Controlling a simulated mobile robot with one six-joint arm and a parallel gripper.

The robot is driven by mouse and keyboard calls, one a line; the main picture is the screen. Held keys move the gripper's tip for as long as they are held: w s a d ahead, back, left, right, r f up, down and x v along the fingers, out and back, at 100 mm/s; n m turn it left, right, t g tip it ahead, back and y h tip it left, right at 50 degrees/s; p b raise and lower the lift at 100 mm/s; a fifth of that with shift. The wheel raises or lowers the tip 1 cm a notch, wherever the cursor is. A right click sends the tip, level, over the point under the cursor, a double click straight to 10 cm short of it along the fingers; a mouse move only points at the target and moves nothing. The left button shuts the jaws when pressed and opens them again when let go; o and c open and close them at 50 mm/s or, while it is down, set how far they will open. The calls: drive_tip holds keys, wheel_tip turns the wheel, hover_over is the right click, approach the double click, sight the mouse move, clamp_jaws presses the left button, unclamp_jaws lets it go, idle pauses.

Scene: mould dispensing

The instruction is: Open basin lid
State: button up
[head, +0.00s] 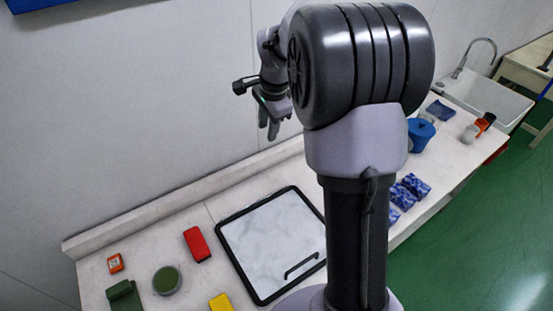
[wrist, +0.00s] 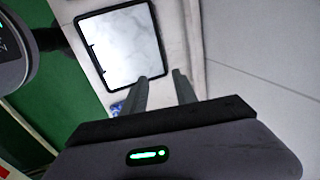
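The basin lid (head: 268,232) is a pale marbled panel with a black frame, lying flat and closed in the counter in the head view. Its black bar handle (head: 302,266) is near the lid's front right edge. The lid (wrist: 128,48) also shows in the upper middle of the wrist view, with a thin dark handle near its left side. My gripper (head: 268,130) hangs in the air near the back wall, above and apart from the lid. In the wrist view my gripper's two fingers (wrist: 160,75) are spread with an empty gap between them.
A red block (head: 197,244), a green round dish (head: 167,281), an orange box (head: 115,263) and a yellow block (head: 220,302) lie left of the lid. Blue patterned packs (head: 414,186), a blue pot (head: 420,134) and a sink (head: 486,98) are to the right. My arm hides part of the counter.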

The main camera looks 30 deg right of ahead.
drive_tip(key=x, duration=1.6)
drive_tip(key=shift+a+f, duration=0.15)
drive_tip(key=shift+f, duration=0.3)
drive_tip(key=shift+s, duration=0.1)
clamp_jaws()
unclamp_jaws()
drive_tip(key=v, duration=1.7)
drive_tip(key=shift+r, duration=0.25)
